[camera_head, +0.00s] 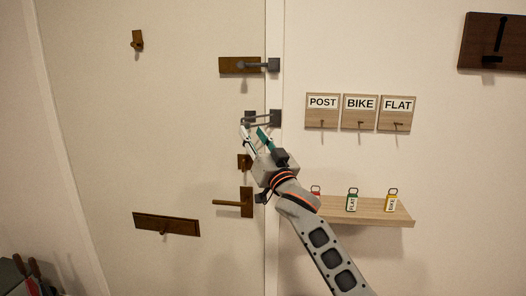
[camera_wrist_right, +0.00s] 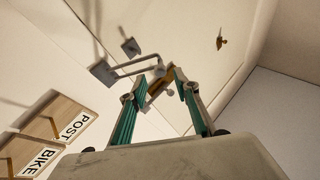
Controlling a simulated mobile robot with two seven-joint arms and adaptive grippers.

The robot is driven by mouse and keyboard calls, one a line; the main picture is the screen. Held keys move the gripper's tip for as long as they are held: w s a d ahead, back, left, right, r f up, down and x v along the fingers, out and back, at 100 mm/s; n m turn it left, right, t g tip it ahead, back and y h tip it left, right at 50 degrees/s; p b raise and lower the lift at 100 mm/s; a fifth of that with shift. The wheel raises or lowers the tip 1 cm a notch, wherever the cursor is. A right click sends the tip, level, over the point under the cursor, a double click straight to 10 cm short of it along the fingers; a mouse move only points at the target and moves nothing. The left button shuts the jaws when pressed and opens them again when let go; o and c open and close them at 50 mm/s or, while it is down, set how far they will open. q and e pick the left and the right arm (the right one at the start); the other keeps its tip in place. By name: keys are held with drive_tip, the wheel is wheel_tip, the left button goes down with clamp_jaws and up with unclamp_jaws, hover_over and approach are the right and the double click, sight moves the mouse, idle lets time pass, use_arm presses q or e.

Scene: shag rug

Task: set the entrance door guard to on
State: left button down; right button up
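The door guard (camera_head: 262,119) is a grey metal bar guard between the pale door and its frame. One dark bracket (camera_head: 275,118) is on the frame side and a smaller plate is on the door. In the right wrist view the guard's looped bar (camera_wrist_right: 134,67) extends from its bracket towards the fingertips. Whether the bar is around the door plate's knob, I cannot tell. My right gripper (camera_head: 254,131) is open, its teal fingers apart just below the bar; contact is unclear. In the wrist view the open fingers (camera_wrist_right: 153,83) show nothing gripped. My left gripper is out of view.
A brown bolt (camera_head: 239,65) is above the guard; a thumb-turn (camera_head: 243,162) and lever handle (camera_head: 246,203) are below. Right of the frame are labelled hook plates (camera_head: 360,112) and a wooden shelf (camera_head: 385,214) with tagged keys. A letter slot (camera_head: 166,224) is low on the door.

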drive_tip(key=v, duration=0.7)
drive_tip(key=shift+s, duration=0.15)
